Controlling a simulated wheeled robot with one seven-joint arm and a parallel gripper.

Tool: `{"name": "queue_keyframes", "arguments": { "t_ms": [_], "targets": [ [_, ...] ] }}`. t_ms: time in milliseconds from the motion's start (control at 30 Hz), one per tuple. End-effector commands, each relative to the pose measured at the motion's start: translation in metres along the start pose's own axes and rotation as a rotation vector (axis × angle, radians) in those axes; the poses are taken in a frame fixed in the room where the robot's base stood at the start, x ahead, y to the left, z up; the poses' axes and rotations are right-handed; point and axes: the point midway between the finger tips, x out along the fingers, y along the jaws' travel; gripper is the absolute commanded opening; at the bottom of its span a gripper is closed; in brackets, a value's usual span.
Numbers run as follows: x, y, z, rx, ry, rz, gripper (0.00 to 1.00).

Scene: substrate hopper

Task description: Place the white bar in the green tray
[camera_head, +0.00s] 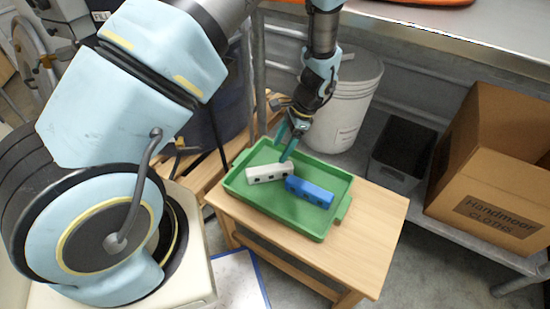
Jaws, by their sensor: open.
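The white bar (266,174) lies inside the green tray (333,180), in its left part, with dark holes along its front side. A blue bar (310,192) lies in the tray at its right, its end close to or touching the white bar. The tray rests on a small wooden table. My gripper (284,151) is just above and behind the white bar, with its teal fingers pointing down. It is open. Whether a fingertip touches the bar cannot be told.
The wooden table (372,222) has bare room to the right of the tray. A white bucket (345,105) stands behind it. A dark bin (403,150) and a cardboard box (485,180) are on the grey shelf at the right.

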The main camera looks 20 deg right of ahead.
Motion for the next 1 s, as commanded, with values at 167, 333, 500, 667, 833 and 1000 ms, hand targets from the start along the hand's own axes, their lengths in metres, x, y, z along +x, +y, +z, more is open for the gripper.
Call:
{"name": "queue_keyframes", "arguments": {
  "t_ms": [167,333,500,667,833,1000],
  "targets": [
    [-0.018,0.000,0.000,0.000,0.000,0.000,0.75],
    [-0.021,0.000,0.000,0.000,0.000,0.000,0.75],
    [-0.031,-0.009,0.020,-0.084,0.030,0.019,0.75],
    [-0.059,-0.028,0.090,-0.371,0.124,0.078,0.75],
    [-0.088,-0.031,0.185,-0.765,0.238,0.142,0.75],
    [-0.105,-0.010,0.270,-1.146,0.332,0.183,0.75]
  ]
}}
